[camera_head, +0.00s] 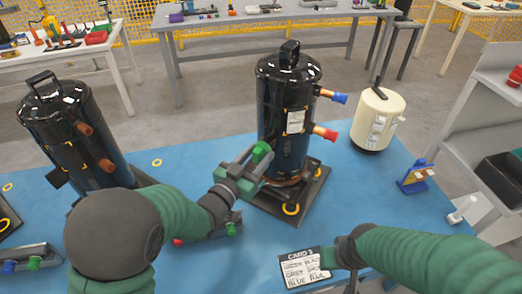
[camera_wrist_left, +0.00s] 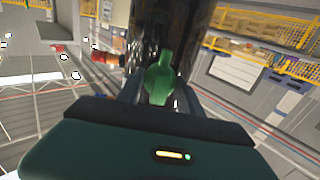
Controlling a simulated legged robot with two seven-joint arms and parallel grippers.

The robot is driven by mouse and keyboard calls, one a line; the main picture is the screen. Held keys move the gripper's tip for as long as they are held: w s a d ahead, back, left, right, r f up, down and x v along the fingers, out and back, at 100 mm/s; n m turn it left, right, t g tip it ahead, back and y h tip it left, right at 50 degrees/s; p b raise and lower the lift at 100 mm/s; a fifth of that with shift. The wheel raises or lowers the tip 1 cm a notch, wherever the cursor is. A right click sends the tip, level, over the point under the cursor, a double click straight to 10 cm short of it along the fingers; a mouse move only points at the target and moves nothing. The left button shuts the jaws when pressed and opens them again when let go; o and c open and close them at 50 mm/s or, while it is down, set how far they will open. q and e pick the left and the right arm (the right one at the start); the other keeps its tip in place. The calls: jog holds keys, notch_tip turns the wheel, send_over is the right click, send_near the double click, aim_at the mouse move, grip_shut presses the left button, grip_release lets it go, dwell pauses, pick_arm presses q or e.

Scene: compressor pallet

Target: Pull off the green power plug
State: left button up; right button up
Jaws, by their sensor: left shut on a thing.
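A black compressor (camera_head: 282,112) stands upright on a dark base at the middle of the blue pallet table (camera_head: 190,262). The green power plug (camera_head: 261,151) is at its lower left side. My left gripper (camera_head: 248,163) is shut on the green plug. In the left wrist view the plug (camera_wrist_left: 159,80) shows between the two fingers, with the dark compressor right behind it. I cannot tell whether the plug is still seated. My right gripper (camera_head: 336,256) is at the right edge of a written card (camera_head: 302,269); whether it grips the card is unclear.
Blue-capped (camera_head: 339,97) and red-capped (camera_head: 325,133) pipes stick out right of the compressor. A cream tank (camera_head: 375,120) stands behind right. Another black compressor (camera_head: 75,125) is at the left. A tray (camera_head: 215,228) with red and green parts lies below my left gripper.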

aim_at(255, 158)
pick_arm(q)
grip_shut()
jog(key=shift+s+a+r, duration=0.1)
jog(key=shift+s+a, duration=0.3)
jog(key=shift+s, duration=0.2)
jog(key=shift+v, duration=2.3)
